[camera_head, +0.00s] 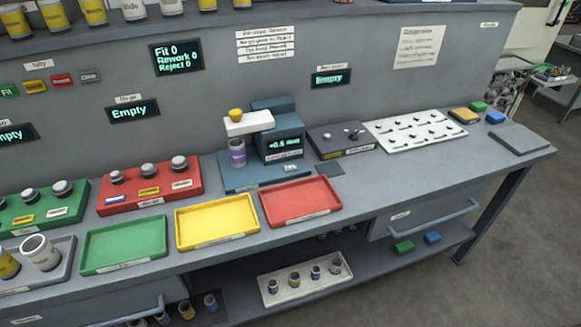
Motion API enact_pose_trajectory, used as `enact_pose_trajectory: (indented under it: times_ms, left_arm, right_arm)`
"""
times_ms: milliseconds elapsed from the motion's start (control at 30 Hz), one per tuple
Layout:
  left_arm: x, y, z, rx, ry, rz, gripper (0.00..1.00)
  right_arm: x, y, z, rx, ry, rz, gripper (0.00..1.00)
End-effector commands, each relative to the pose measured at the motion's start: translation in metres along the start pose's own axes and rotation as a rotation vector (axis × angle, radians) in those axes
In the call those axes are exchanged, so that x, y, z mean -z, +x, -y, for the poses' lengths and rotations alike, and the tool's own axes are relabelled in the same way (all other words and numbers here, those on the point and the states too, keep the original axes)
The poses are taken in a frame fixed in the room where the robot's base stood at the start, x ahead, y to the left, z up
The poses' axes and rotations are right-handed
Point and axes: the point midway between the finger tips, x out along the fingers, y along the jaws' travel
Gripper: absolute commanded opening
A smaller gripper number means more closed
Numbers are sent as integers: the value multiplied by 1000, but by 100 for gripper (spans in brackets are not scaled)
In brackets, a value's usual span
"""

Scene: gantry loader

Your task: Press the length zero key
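A blue-grey measuring device (277,127) stands on the bench near the middle of the view. Its small display (286,143) is lit with a reading that looks like +0.5 mm. A white arm with a yellow knob (236,114) on top reaches out to its left. A purple-banded cylinder (238,154) stands under that arm on the blue base plate. Neither of my grippers is in view.
Green (124,245), yellow (217,221) and red (300,201) trays lie in front of the device. A dark box with knobs (341,140) and a white board with pegs (414,131) are to its right. A red block with knobs (150,186) stands left.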

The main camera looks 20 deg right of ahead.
Motion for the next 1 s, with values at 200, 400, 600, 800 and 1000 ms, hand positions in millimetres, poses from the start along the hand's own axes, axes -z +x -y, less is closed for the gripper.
enact_pose_trajectory:
  times_ms: [200, 400, 600, 800, 1000]
  left_arm:
    - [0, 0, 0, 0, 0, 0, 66]
    - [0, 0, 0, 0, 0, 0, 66]
    - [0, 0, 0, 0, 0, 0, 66]
    - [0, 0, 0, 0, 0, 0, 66]
    - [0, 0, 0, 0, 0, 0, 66]
  right_arm:
    - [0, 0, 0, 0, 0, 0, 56]
    - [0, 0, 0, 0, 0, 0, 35]
    - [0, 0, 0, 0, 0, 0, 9]
    - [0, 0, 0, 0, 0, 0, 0]
    - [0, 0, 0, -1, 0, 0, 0]
